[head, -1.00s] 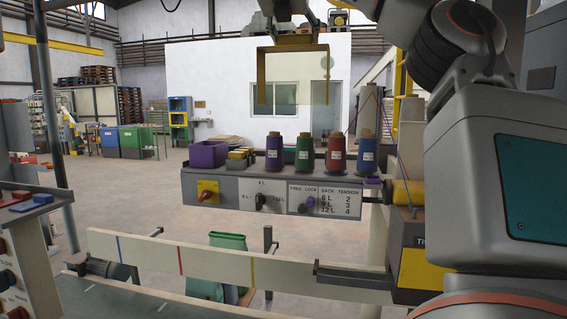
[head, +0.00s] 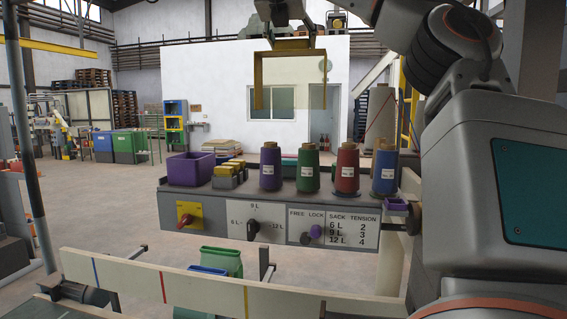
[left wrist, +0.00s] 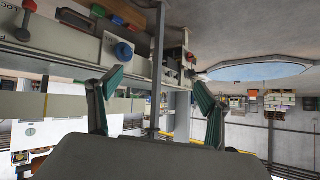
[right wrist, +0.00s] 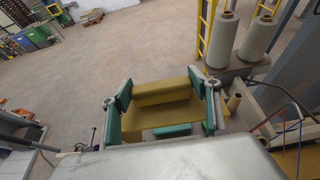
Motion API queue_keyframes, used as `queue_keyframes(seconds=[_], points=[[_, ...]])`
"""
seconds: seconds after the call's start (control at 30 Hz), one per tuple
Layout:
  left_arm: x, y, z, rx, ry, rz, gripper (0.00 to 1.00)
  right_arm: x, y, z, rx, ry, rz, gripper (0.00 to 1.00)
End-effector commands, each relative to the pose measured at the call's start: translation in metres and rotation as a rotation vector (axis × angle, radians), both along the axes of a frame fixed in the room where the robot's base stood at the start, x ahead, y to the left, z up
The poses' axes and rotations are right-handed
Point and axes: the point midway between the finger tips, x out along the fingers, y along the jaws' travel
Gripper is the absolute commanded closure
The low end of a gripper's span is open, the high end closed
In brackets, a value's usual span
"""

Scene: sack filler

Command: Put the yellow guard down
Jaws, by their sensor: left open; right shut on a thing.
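The yellow guard (head: 290,46) is an inverted-U frame with a see-through panel. It hangs high in the head view, in front of the white cabin wall and above the spool console. My right gripper (head: 286,28) is shut on its top bar. In the right wrist view the guard (right wrist: 165,98) sits between the green finger pads of my right gripper (right wrist: 164,92). My left gripper (left wrist: 156,84) is open and empty in the left wrist view, and it does not show in the head view.
A grey console (head: 270,212) carries a purple bin (head: 190,170), yellow pieces (head: 229,169) and several thread spools (head: 307,168). A pale rail (head: 205,284) crosses in front. Green (head: 222,261) and blue (head: 207,270) sack-like items stand behind it. Open floor lies beyond, at left.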

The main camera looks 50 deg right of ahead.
Motion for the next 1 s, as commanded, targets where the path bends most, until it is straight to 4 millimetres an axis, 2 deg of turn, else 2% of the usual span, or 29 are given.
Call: queue_keyframes(seconds=[0.2,0.3,0.53,0.6,1.0], points=[[-0.012,0.004,-0.037,0.025,0.032,-0.007,0.22,0.006,0.0,-0.044,-0.004,0.01,0.0,0.72],[-0.011,0.008,-0.045,0.04,0.031,-0.006,0.22,0.007,0.0,-0.069,-0.004,0.015,0.001,0.72],[0.002,0.016,-0.049,0.063,0.011,-0.005,0.22,0.004,0.0,-0.119,-0.003,0.011,0.001,0.72],[0.005,0.016,-0.043,0.065,0.002,-0.005,0.22,0.002,0.0,-0.132,0.001,0.008,0.003,0.72],[0.002,0.012,-0.044,0.059,0.005,-0.011,0.22,0.001,0.0,-0.175,0.0,0.003,0.002,0.72]])
